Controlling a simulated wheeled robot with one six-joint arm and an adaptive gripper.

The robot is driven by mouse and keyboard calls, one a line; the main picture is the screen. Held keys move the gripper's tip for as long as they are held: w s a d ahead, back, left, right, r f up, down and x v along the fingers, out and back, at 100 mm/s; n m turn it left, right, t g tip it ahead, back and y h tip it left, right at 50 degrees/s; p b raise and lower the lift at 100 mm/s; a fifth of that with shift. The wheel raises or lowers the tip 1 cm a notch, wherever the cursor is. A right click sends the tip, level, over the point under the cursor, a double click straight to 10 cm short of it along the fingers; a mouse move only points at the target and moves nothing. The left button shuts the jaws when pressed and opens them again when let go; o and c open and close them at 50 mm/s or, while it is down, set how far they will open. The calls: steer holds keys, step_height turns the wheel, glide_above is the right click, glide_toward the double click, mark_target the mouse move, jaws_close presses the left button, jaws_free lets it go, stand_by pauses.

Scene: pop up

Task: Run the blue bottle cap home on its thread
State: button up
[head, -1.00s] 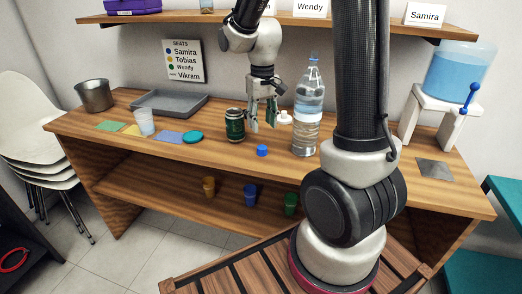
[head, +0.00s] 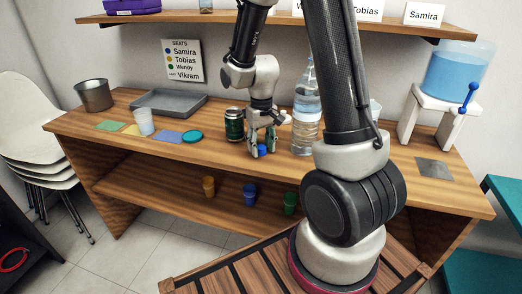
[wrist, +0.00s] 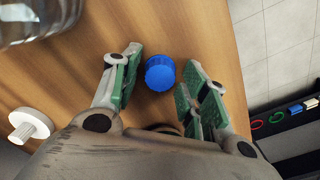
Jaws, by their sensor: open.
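The blue cap (wrist: 160,73) lies on the wooden counter in the wrist view, between and slightly beyond my fingertips. In the head view the cap (head: 262,149) shows low between the fingers. My gripper (head: 262,151) is open and points down at the counter, with its green-padded fingers on either side of the cap. The fingers also show in the wrist view (wrist: 160,80), with gaps to the cap on both sides. The clear water bottle (head: 306,118) stands upright to the right of my gripper.
A dark green can (head: 234,124) stands just left of my gripper. A white cap-like piece (wrist: 30,126) lies nearby. A grey tray (head: 168,103) and a clear cup (head: 144,122) are farther left. A water dispenser (head: 458,72) stands at the right. The counter's front edge is close to the cap.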

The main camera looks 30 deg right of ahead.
mark_target(261, 147)
steer(key=c, duration=0.9)
steer(key=shift+r, duration=0.1)
steer(key=shift+c, duration=0.2)
steer(key=shift+r, duration=2.15)
